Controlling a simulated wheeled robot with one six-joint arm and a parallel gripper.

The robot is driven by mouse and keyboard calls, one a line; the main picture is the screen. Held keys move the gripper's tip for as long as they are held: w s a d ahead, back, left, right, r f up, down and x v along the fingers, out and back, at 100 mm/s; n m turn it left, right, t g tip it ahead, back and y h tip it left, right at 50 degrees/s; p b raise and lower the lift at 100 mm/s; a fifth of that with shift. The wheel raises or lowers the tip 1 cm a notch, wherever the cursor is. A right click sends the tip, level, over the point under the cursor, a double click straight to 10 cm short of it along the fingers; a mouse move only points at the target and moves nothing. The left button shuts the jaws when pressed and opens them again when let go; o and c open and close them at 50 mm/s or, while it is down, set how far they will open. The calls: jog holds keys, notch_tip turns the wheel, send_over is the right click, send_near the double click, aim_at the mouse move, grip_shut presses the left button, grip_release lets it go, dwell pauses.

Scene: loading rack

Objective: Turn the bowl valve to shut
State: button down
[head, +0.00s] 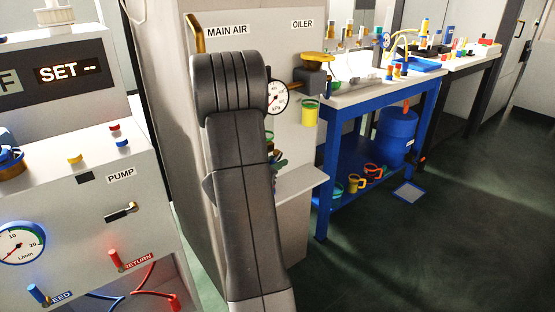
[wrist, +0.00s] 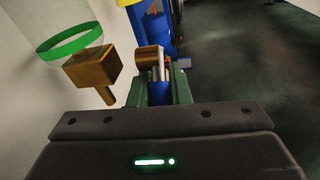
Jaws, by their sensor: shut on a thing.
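My gripper (wrist: 165,88) is in the wrist view, its dark green fingers close together around a small part with a brass round end (wrist: 148,57) and a narrow grey-silver piece. I take this part to be the handle of the bowl valve; the fingers hide most of it. A brass block (wrist: 93,68) with a short stem is left of the fingers, under a green ring (wrist: 75,42). In the head view my arm covers the valve, and only a bit of my gripper (head: 277,160) shows at the arm's right edge.
The oiler (head: 314,82) with a yellow bowl (head: 309,112) and a pressure gauge (head: 278,97) are close to my arm. A grey shelf (head: 300,182) juts out below.

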jog(key=g+y+p, duration=0.1)
jog(key=p, duration=0.1)
jog(key=r+g+y+p, duration=0.1)
jog(key=p, duration=0.1)
jog(key=g+y+p, duration=0.1)
jog(key=p, duration=0.1)
jog(key=shift+s+a+r+m+y+p, duration=0.2)
jog(key=shift+s+a+m+y+p, duration=0.1)
jog(key=shift+s+a+y+p, duration=0.1)
jog(key=g+y+p, duration=0.1)
jog(key=p, duration=0.3)
jog(key=shift+a+r+g+y, duration=0.1)
jog(key=shift+a+g+y, duration=0.05)
jog(key=shift+g+y, duration=0.25)
jog(key=shift+g+y+p, duration=0.3)
jog(key=shift+p, duration=0.6)
jog(key=shift+s+f, duration=0.1)
jog(key=shift+f, duration=0.1)
jog(key=c, duration=1.3)
grip_release()
jog(key=shift+c, duration=0.2)
jog(key=shift+a, duration=0.1)
